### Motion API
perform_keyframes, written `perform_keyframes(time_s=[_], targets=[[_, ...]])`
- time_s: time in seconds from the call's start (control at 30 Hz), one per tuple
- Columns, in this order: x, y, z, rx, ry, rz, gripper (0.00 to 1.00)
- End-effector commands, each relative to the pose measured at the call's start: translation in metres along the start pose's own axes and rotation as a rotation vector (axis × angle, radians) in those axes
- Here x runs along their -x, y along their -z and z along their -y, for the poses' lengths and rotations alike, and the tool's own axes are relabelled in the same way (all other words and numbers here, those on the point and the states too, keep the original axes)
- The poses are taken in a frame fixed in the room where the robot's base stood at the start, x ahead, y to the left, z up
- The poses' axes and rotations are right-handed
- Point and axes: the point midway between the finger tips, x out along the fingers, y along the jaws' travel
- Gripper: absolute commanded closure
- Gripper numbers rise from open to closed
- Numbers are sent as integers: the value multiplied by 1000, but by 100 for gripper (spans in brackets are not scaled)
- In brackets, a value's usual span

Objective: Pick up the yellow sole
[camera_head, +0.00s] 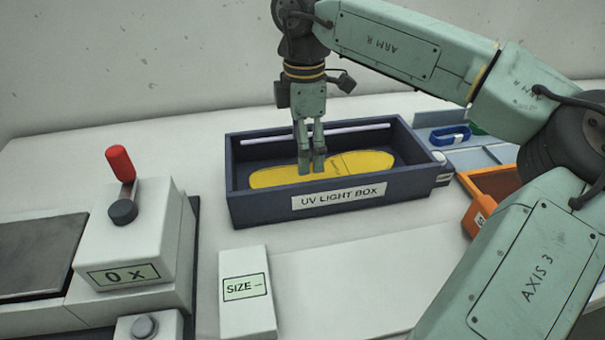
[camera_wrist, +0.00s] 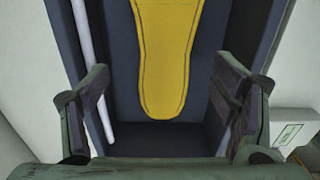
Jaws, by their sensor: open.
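The yellow sole (camera_head: 282,176) lies flat inside the dark blue UV light box (camera_head: 262,211) in the head view. My gripper (camera_head: 311,172) points down into the box, over the middle of the sole, and hides a small part of it. In the wrist view the sole (camera_wrist: 164,60) runs up from the middle, with its rounded end toward me. I cannot tell whether the fingertips touch the sole.
A white light tube (camera_head: 315,134) runs along the box's back wall. To the right are an orange bin (camera_head: 485,190) and a blue tray holding a blue loop (camera_head: 449,135). A press with a red-knobbed lever (camera_head: 120,163) and a size box (camera_head: 247,290) stand in front, left.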

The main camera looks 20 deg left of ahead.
Motion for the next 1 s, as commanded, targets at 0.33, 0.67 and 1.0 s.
perform_keyframes(time_s=[0.33, 0.67, 1.0], targets=[[-44, 4, 8, 0, 3, -2, 20], [-52, 4, 7, 0, 0, 0, 21], [-52, 4, 7, 0, 0, 0, 44]])
